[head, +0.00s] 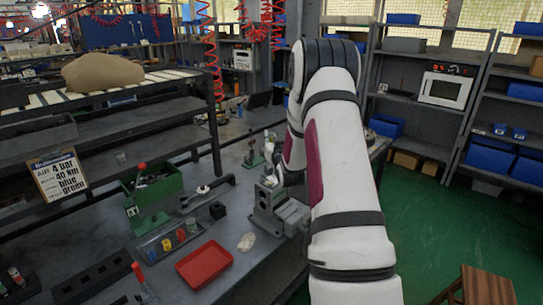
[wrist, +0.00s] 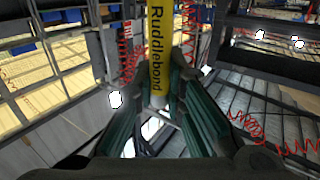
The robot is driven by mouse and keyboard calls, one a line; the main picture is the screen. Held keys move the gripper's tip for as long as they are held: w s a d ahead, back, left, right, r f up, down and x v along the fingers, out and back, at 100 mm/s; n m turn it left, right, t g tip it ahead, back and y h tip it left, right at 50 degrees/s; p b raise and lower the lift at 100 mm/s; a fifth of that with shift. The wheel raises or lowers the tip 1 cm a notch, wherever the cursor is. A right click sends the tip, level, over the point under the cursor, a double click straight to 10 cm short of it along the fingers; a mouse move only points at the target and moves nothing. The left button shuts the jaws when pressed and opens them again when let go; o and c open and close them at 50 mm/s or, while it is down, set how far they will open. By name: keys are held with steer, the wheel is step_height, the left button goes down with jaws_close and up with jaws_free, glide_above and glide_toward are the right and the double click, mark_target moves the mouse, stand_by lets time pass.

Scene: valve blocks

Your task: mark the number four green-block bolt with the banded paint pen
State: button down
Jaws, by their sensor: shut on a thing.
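In the wrist view my gripper (wrist: 160,82) is shut on a yellow, pen-like thing (wrist: 157,40) with "Ruddlebond" printed in black along it. No bands can be made out on it, and its far end is out of view. In the head view my arm hides the gripper. A smaller green fixture (head: 252,158) stands further back. Bolts and numbers on either are too small to make out.
A grey block fixture (head: 277,211) stands beside my arm. A sign (head: 58,174) reads "Air 4 bar 40 Nm blue green". Green floor at right is mostly clear.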

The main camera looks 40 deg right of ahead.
steer(key=a, duration=0.1)
steer(key=w+a+b, duration=0.1)
steer(key=a, duration=0.1)
steer(key=shift+r, duration=0.15)
steer(key=shift+a, duration=0.1)
steer(key=shift+f+b, duration=0.65)
steer(key=shift+f, duration=2.1)
steer(key=shift+f, duration=0.25)
steer(key=shift+r, duration=0.1)
step_height(320, 180, up, 5)
steer(key=shift+f+p, duration=0.1)
steer(key=shift+p, duration=0.75)
